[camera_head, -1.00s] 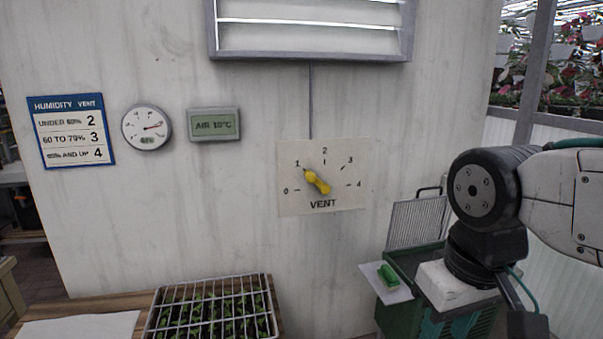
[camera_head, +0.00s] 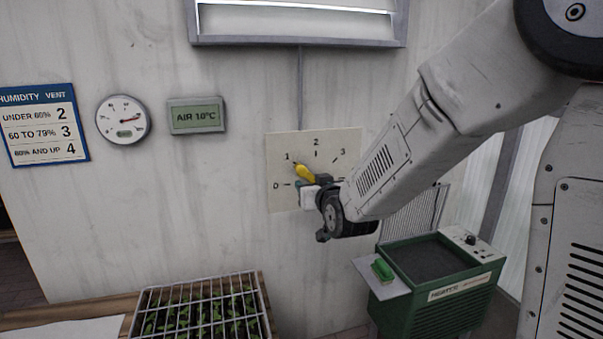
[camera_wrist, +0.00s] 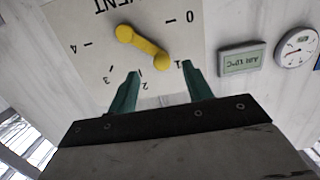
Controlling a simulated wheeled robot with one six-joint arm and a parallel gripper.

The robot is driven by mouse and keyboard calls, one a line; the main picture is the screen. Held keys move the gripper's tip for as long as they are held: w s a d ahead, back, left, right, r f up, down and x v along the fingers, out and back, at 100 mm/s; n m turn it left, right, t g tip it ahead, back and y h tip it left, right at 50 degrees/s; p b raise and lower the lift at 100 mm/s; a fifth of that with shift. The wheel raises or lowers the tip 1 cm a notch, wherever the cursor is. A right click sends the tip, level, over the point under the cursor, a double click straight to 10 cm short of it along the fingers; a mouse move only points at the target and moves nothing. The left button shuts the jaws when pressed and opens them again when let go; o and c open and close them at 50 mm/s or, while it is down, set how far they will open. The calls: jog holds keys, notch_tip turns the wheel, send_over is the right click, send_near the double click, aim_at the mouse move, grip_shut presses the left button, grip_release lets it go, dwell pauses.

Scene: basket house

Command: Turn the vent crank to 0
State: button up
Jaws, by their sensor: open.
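The yellow vent crank (camera_head: 304,171) is on the pale dial plate (camera_head: 278,155) on the wall. It points up and left, near the 1 mark. My gripper (camera_head: 303,186) is in front of the dial and hides the crank's lower part. In the wrist view, upside down, the whole crank (camera_wrist: 142,46) shows. My gripper (camera_wrist: 159,68) is open there, with its two green fingertips on either side of the crank's end near 1. I cannot tell whether they touch it.
A blue humidity sign (camera_head: 43,126), a round gauge (camera_head: 123,121) and an air display (camera_head: 196,115) reading 10°C hang to the left. A seedling tray (camera_head: 140,318) stands below. A green heater-like box (camera_head: 440,300) stands at lower right.

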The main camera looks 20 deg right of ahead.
aim_at(304, 174)
jog(key=shift+w+a+r+t, duration=0.1)
jog(key=shift+w+t, duration=0.6)
jog(key=shift+w, duration=0.35)
jog(key=w, duration=0.7)
grip_shut()
